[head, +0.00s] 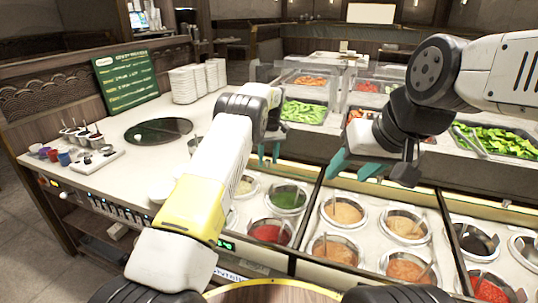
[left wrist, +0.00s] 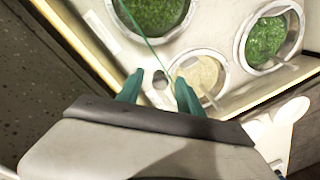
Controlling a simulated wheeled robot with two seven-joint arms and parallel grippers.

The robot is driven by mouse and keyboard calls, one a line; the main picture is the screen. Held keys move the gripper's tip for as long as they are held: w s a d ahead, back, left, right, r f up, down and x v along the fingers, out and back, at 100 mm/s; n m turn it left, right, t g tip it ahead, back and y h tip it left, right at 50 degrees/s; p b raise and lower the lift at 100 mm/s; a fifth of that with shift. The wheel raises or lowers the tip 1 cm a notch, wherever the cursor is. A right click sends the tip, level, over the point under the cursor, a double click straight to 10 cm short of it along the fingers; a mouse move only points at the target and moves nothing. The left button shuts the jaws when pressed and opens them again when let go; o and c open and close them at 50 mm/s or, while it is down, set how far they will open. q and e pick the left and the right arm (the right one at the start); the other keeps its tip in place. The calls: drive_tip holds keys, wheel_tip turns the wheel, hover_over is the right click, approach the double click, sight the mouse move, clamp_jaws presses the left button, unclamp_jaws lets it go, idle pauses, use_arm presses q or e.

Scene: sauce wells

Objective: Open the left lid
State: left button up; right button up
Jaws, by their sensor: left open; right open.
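Sauce wells fill the counter front in the head view. The left section has a red sauce well (head: 270,232) and a green one (head: 287,198); my left arm hides part of it. I cannot clearly make out a lid. My left gripper (head: 270,154) is open, above the back of that section. In the left wrist view its teal fingers (left wrist: 158,90) are apart near a beige well (left wrist: 198,76), with a small grey round spot (left wrist: 160,79) between the tips. A thin green line (left wrist: 140,32) crosses there. My right gripper (head: 357,169) is open above the middle section.
The middle section holds several orange sauce wells (head: 342,211). Salad trays (head: 305,111) under clear guards stand behind. A green menu board (head: 126,78), stacked white bowls (head: 197,82) and small cups (head: 64,158) are on the left counter. Bare counter (head: 110,180) lies left of my arm.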

use_arm(q)
drive_tip(key=r, duration=0.7)
drive_tip(key=shift+w+d+r, duration=0.15)
drive_tip(key=shift+d+r, duration=0.2)
drive_tip(key=shift+r, duration=0.05)
